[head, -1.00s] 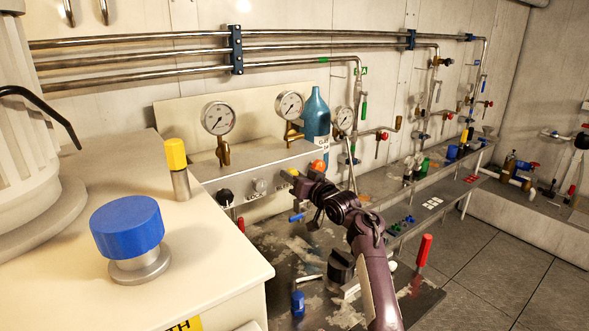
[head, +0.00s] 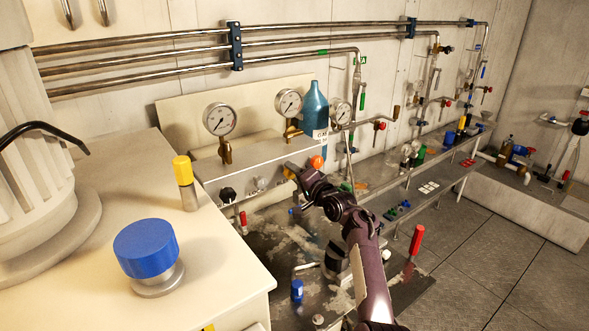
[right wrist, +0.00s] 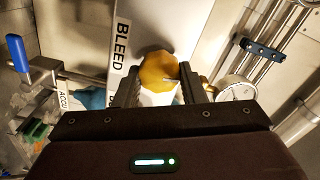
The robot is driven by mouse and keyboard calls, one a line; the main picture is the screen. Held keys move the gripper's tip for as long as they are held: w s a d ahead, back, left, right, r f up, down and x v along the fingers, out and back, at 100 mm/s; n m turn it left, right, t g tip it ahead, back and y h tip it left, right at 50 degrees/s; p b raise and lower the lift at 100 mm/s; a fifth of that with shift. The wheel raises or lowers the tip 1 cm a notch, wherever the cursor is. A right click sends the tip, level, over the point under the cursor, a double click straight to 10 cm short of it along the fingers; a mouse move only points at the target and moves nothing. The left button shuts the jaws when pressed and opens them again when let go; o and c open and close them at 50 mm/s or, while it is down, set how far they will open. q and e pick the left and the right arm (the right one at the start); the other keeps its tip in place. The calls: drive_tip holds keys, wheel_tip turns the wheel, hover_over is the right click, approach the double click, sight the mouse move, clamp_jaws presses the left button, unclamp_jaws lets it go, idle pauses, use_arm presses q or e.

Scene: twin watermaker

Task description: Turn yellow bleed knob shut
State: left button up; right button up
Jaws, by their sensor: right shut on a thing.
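The yellow bleed knob (right wrist: 158,70) sits between the two fingers of my right gripper (right wrist: 160,88) in the right wrist view, beside a white label reading BLEED (right wrist: 121,48). In the head view my right gripper (head: 292,172) reaches the front of the grey gauge panel (head: 240,172). Only a small bit of yellow shows there, at the gripper's tip. The right gripper is shut on the knob. My left gripper is not in view.
A red-orange knob (head: 317,162) is close to the right gripper. A black knob (head: 227,195) is on the panel's left. A teal bottle (head: 313,112) and gauges (head: 219,119) stand above. A beige cabinet top with a blue cap (head: 146,247) fills the left.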

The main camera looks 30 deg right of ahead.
drive_tip(key=shift+r+m, duration=0.1)
drive_tip(key=shift+m, duration=0.4)
drive_tip(key=shift+p, duration=0.3)
drive_tip(key=o, duration=1)
drive_tip(key=shift+d, duration=0.1)
drive_tip(key=shift+s, duration=0.15)
drive_tip(key=s+d+b, duration=0.1)
drive_tip(key=s+b, duration=0.1)
drive_tip(key=s, duration=0.5)
drive_tip(key=shift+s, duration=0.25)
